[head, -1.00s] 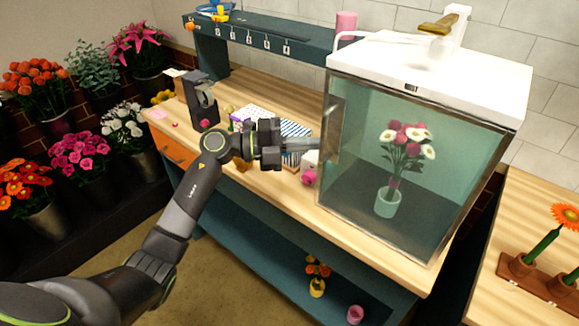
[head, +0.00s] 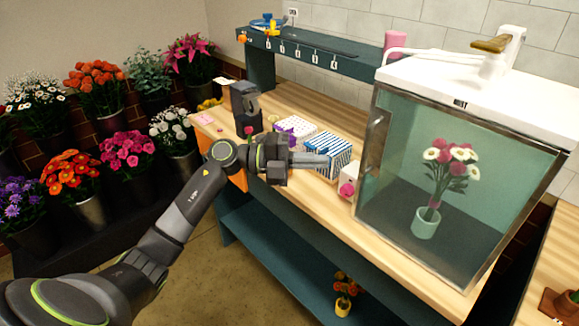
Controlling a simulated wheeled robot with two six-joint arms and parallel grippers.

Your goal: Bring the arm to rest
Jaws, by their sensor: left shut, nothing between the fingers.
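My left arm comes in from the lower left, and its gripper (head: 322,160) is shut and empty. It points right, above the front part of the wooden workbench (head: 298,203). Behind and below the fingertips are a blue striped box (head: 341,150) and a white dotted box with purple (head: 291,127). The fingertips overlap the striped box in the picture; I cannot tell whether they touch it. My right gripper is not in view.
A glass mist cabinet (head: 500,205) stands right of the gripper, with a vase of flowers (head: 426,222) inside. A small white box with a pink knob (head: 347,189) is beside it. A dark dispenser (head: 245,105) stands behind the arm. Flower buckets (head: 92,213) line the left.

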